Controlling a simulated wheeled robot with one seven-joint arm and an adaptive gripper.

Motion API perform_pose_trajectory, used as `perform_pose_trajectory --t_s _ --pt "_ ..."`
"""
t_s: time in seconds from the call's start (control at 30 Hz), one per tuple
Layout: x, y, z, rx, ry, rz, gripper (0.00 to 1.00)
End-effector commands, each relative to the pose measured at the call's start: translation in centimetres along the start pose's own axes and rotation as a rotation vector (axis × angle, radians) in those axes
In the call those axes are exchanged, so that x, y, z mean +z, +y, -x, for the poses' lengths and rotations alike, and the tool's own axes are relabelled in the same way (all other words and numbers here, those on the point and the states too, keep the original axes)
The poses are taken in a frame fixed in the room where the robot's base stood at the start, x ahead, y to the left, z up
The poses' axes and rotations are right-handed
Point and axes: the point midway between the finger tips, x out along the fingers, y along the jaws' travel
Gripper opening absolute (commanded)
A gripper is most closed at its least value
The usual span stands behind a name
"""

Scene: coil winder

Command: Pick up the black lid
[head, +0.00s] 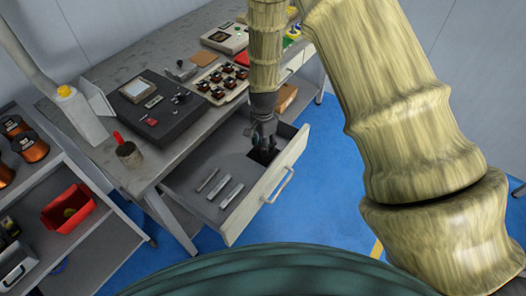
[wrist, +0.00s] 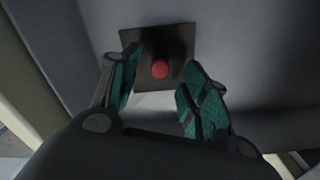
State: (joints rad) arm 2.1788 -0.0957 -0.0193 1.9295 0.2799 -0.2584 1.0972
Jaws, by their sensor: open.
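The black lid (wrist: 183,38) is a dark square plate with a round red knob (wrist: 160,69) on it, seen between my fingers in the wrist view. In the head view the lid (head: 261,157) lies inside the open drawer (head: 228,225), mostly covered by my gripper. My gripper (head: 264,145) points down into the drawer. In the wrist view my gripper (wrist: 158,88) is open, with one teal finger on each side of the knob. I cannot tell whether the fingers touch the lid.
Several metal bars (head: 222,185) lie in the drawer left of my gripper. The drawer front with its handle (head: 280,186) is close on the right. Above is the workbench (head: 175,150) with a black box (head: 155,105) and a tray of coils (head: 222,82).

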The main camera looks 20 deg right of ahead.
Motion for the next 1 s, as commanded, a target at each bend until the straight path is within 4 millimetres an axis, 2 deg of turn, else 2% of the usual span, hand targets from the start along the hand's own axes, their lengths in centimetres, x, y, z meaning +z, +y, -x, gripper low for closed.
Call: perform_pose_trajectory --t_s 0.2,0.53,0.7,0.8,1.0 --pt "0.0 0.0 -1.8 -0.001 0.000 -0.001 0.45" --pt "0.0 0.0 -2.1 -0.001 0.000 -0.001 0.45" --pt "0.0 0.0 -2.1 -0.001 0.000 -0.001 0.14" --pt "0.0 0.0 -2.1 -0.001 0.000 0.000 0.00" --pt "0.0 0.0 -2.1 -0.001 0.000 0.000 0.00"
